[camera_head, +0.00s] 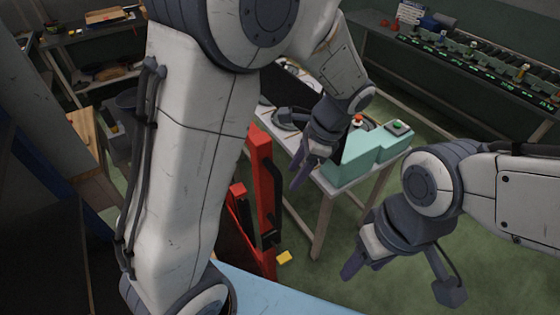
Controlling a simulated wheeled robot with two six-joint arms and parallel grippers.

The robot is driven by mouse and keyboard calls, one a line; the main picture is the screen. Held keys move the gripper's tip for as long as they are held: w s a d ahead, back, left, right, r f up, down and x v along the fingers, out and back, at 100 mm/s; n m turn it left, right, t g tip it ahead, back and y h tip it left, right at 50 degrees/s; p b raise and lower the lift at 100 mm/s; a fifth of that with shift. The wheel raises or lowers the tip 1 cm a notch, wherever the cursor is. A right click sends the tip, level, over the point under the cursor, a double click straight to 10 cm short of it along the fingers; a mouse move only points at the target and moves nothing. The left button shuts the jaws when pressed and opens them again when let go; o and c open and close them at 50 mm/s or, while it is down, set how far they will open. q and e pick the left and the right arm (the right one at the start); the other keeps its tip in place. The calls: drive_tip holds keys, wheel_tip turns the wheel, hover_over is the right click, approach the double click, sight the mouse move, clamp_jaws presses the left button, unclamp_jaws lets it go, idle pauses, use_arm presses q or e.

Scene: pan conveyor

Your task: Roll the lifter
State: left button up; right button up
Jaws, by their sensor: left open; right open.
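The red lifter (262,184) stands upright near the middle of the view, with a dark handle-like part on its right side and a yellow part (284,257) low at its foot. My own large arm link hides its left side. My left gripper (304,168) is open, to the right of the lifter's upper part and in front of the white table; I see no contact with the lifter. My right gripper (362,256) is open and empty, lower and further right, over the green floor.
A white table (345,193) holding a teal machine (362,152) with red and green buttons stands behind the grippers. A light blue surface (285,296) lies at the bottom edge. A long dark bench (480,72) runs along the back right.

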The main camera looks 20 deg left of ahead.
sight(277, 190)
use_arm(q)
drive_tip(key=shift+m, duration=0.3)
drive_tip(key=x, duration=0.3)
drive_tip(key=a+p+x, duration=0.1)
drive_tip(key=x, duration=0.2)
drive_tip(key=w+p+x, duration=0.1)
drive_tip(key=x, duration=0.2)
drive_tip(key=shift+s+a+f, duration=0.1)
drive_tip(key=shift+a+f, duration=0.1)
drive_tip(key=shift+a, duration=0.1)
use_arm(e)
wheel_tip(277, 190, up, 3)
drive_tip(key=shift+r, duration=0.1)
use_arm(q)
clamp_jaws()
drive_tip(key=shift+s, duration=0.15)
idle(0.5)
